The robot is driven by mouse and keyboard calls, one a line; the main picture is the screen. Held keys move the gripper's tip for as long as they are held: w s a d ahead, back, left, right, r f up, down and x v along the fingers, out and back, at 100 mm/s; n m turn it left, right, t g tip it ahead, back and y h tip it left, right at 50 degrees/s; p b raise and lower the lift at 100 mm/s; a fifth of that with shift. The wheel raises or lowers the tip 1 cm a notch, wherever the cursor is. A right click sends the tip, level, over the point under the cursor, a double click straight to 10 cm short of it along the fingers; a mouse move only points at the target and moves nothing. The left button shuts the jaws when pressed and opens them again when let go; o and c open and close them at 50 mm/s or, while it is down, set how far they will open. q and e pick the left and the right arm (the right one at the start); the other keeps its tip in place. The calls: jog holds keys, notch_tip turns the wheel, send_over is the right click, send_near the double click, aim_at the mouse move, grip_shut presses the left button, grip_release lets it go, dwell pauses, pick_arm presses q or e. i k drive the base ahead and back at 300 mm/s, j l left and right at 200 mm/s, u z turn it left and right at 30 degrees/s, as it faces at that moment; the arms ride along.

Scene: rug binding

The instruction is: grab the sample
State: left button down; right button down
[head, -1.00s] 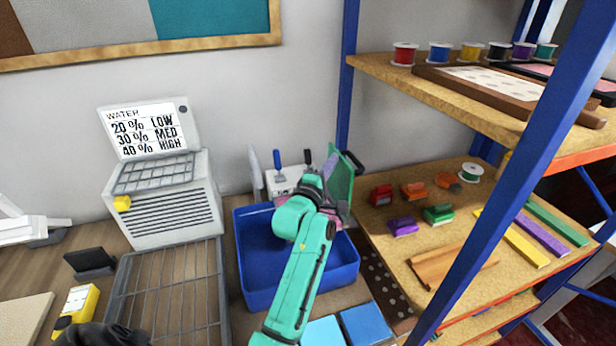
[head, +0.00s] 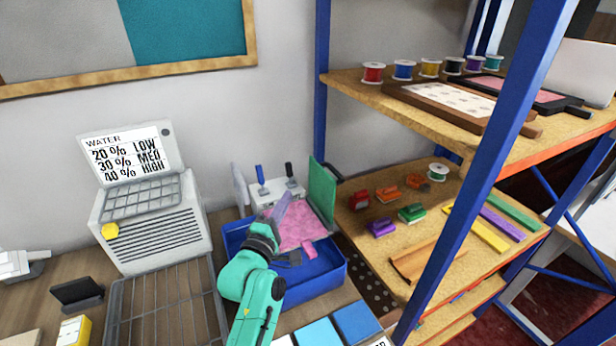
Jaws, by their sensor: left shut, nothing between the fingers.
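A pink flat piece (head: 297,232), which may be the sample, lies at the back of the blue bin (head: 330,278), in front of a white device (head: 276,193) with a blue and a black handle. A small pink block (head: 309,251) shows at its front edge. My left gripper (head: 290,258) is over the bin, just in front of the pink piece; it is shut and empty. I cannot tell whether it touches the piece. My right gripper is not in view.
A green upright panel (head: 322,192) stands right of the pink piece. A blue-posted shelf (head: 400,222) with coloured blocks and spools is close on the right.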

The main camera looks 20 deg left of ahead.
aim_at(297, 229)
jog(key=k+l, duration=0.15)
jog(key=k, duration=1.35)
